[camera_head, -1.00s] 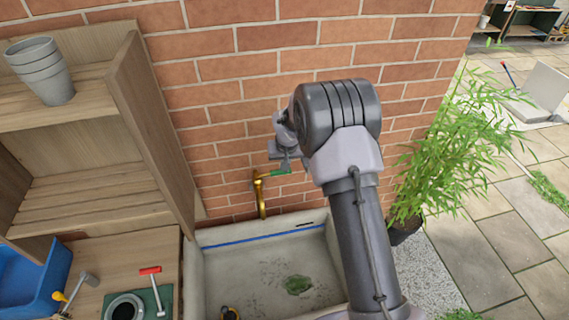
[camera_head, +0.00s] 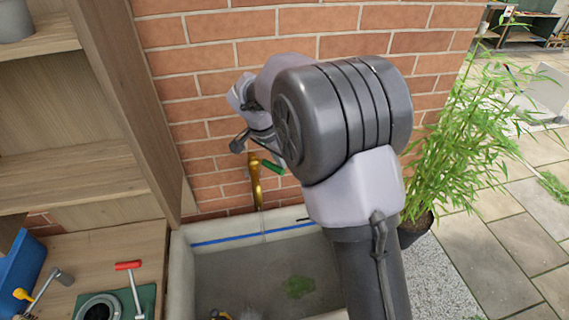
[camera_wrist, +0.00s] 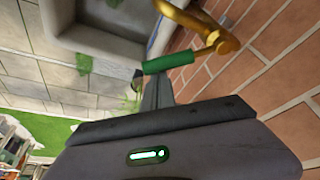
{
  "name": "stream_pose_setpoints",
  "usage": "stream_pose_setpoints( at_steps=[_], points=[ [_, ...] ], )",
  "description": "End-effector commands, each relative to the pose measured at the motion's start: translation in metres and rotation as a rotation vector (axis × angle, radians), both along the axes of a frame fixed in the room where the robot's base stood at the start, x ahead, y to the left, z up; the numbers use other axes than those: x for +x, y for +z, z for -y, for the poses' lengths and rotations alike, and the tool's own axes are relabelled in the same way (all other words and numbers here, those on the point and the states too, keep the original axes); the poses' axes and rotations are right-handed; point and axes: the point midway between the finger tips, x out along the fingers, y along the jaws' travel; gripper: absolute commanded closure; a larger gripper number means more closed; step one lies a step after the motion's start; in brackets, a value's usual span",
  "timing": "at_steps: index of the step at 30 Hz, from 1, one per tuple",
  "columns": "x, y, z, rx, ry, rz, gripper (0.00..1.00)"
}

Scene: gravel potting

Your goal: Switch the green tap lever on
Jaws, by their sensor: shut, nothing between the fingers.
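The brass tap (camera_head: 256,185) is on the brick wall above the sink. Its green lever (camera_head: 273,167) points right and slopes down. A thin pale line, perhaps water, hangs below the spout. In the wrist view the tap (camera_wrist: 195,18) is at the top, with the green lever (camera_wrist: 170,62) just beyond my fingertips. My gripper (camera_wrist: 157,88) is shut and empty, its tips at or very close to the lever; I cannot tell if they touch. In the head view my arm partly hides the gripper.
The stone sink (camera_head: 180,262) lies below the tap, with a green patch inside. A wooden shelf (camera_head: 130,110) stands close on the left. A leafy potted plant (camera_head: 465,140) is on the right. A red-handled tool (camera_head: 133,280) lies on the bench.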

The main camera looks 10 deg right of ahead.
Motion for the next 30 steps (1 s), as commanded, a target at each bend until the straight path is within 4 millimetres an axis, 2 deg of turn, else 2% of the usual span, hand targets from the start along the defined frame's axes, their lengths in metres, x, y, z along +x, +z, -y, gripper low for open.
stream_pose_setpoints(
  at_steps=[9, 18, 30],
  points=[
    [-0.017, -0.001, -0.023, 0.0, -0.288, 0.001, 1.0],
    [-0.025, 0.0, -0.043, 0.0, -0.515, 0.0, 1.0],
    [-0.029, 0.0, -0.057, 0.001, -0.548, -0.001, 1.0]
  ],
)
